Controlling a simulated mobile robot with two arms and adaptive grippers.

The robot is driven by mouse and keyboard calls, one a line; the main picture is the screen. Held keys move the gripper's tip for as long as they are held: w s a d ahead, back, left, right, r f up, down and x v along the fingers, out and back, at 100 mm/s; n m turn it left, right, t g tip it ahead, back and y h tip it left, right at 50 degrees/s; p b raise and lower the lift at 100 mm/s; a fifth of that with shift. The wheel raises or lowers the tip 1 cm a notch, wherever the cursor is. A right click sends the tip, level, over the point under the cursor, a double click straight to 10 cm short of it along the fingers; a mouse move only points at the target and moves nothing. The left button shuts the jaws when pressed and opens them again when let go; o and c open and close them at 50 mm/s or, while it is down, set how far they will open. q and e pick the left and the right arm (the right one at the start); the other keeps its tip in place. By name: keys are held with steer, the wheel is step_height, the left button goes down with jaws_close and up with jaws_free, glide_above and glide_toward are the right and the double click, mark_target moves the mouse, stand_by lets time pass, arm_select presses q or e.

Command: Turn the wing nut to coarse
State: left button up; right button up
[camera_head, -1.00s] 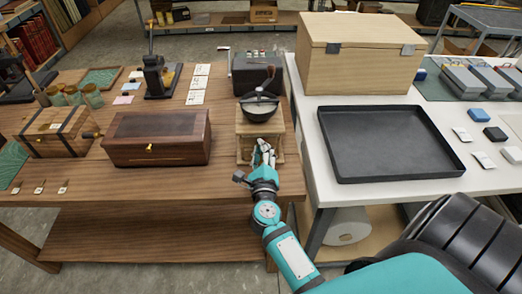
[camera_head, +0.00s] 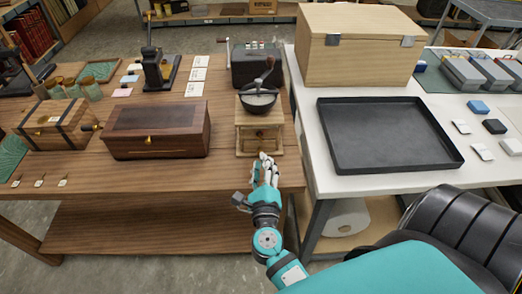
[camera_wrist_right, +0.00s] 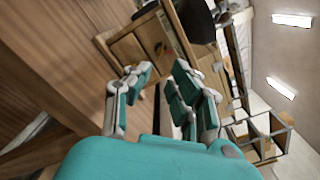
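A wooden hand mill (camera_head: 259,135) with a dark metal bowl (camera_head: 259,102) and a crank (camera_head: 264,76) stands near the right end of the wooden table. A wing nut is too small to make out on it. My right gripper (camera_head: 265,164) is in front of the mill, at the table's front edge, and appears apart from it. In the right wrist view its fingers (camera_wrist_right: 161,72) are spread with nothing between them, and the mill's drawer front (camera_wrist_right: 152,38) shows beyond. My left gripper is not in view.
A dark wooden box (camera_head: 157,130) stands left of the mill. A dark metal case (camera_head: 257,65) is behind it. On the right, a white table (camera_head: 308,150) holds a black tray (camera_head: 385,135) and a large wooden box (camera_head: 358,45). The table front left of my gripper is mostly clear.

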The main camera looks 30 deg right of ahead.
steer(key=shift+v, duration=1.75)
steer(key=a+f+n+y, duration=0.3)
steer(key=a+f+n, duration=0.1)
steer(key=f+n, duration=0.35)
steer(key=a+f+n+y, duration=0.4)
steer(key=a+f+n, duration=0.15)
steer(key=f, duration=0.35)
steer(key=s+a+f+n+g+y, duration=0.1)
steer(key=s+f+n+g, duration=0.1)
steer(key=s+f+n, duration=0.3)
steer(key=a+f+n+g+y, duration=0.1)
steer(key=f+n, duration=0.1)
steer(key=f, duration=0.4)
steer(key=s+f+n+g+y, duration=0.2)
steer(key=s+f+n, duration=0.15)
steer(key=f, duration=0.25)
steer(key=s+d+f+n+g, duration=0.3)
steer(key=s+f+n, duration=0.1)
steer(key=s, duration=0.4)
steer(key=s+d+f+n+g+h, duration=0.1)
steer(key=s+d+f+n+g, duration=0.2)
steer(key=s+f, duration=0.4)
steer(key=s+d+f+n+g, duration=0.2)
steer(key=s+f+n, duration=0.3)
steer(key=s, duration=0.5)
steer(key=shift+s+d+f+g+h, duration=0.3)
steer(key=shift+d+f+g+h, duration=0.15)
steer(key=shift+g, duration=0.25)
steer(key=shift+o, duration=0.4)
steer(key=shift+a, duration=0.1)
